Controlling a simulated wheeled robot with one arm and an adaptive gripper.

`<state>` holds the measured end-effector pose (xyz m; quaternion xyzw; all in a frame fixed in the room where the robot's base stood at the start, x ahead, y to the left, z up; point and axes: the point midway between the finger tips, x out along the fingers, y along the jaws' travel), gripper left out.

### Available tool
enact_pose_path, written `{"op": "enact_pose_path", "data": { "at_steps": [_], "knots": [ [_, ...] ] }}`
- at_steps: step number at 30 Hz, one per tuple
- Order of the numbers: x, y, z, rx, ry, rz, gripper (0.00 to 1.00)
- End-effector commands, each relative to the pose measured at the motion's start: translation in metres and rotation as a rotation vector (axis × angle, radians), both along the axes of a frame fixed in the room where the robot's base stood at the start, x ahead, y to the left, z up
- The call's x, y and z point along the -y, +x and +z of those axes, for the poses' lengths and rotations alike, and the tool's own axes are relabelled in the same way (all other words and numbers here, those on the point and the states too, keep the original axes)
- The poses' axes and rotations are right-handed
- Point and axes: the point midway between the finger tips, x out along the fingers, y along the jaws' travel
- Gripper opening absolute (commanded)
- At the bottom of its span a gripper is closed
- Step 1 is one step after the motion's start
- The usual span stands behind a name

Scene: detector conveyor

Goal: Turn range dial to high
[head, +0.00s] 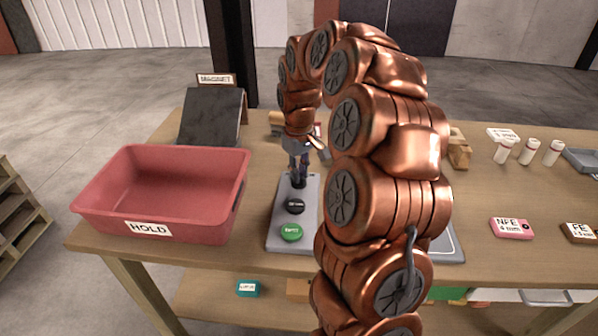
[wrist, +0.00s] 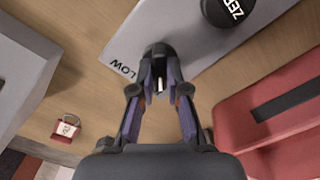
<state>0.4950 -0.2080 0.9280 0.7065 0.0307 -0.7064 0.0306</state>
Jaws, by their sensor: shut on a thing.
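The range dial (wrist: 156,50) is a dark knob near the corner of a grey panel (head: 311,190). In the wrist view, my gripper (wrist: 159,80) has its two fingers closed on the dial from both sides. A short pale mark shows between the fingertips. The word LOW (wrist: 124,68) is printed on the panel to the left of the dial; no HIGH label can be read. In the head view, my gripper (head: 298,172) reaches down onto the far end of the panel, and the dial is mostly hidden by it.
A black ZERO button (head: 295,206) and a green button (head: 291,233) sit nearer on the panel. A red HOLD bin (head: 165,190) stands close on the left, with a dark sloped MAGNET stand (head: 212,118) behind it. White vials (head: 528,151) stand at right.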

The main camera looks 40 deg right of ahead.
Motion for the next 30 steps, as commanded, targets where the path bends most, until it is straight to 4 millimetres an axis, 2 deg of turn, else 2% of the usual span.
{"op": "enact_pose_path", "data": {
  "at_steps": [2,3,9,20,23,30],
  "knots": [
    [0.0,0.0,0.0,-0.001,0.0,0.001,0.0],
    [0.0,0.0,0.0,-0.001,0.0,0.001,0.17],
    [0.0,0.0,0.0,0.0,0.0,0.0,0.38],
    [0.0,0.0,0.003,0.001,-0.001,0.0,0.4],
    [0.0,0.001,0.011,0.002,-0.002,0.0,0.4],
    [0.0,0.001,0.052,0.003,-0.002,0.0,0.4]
  ]
}}
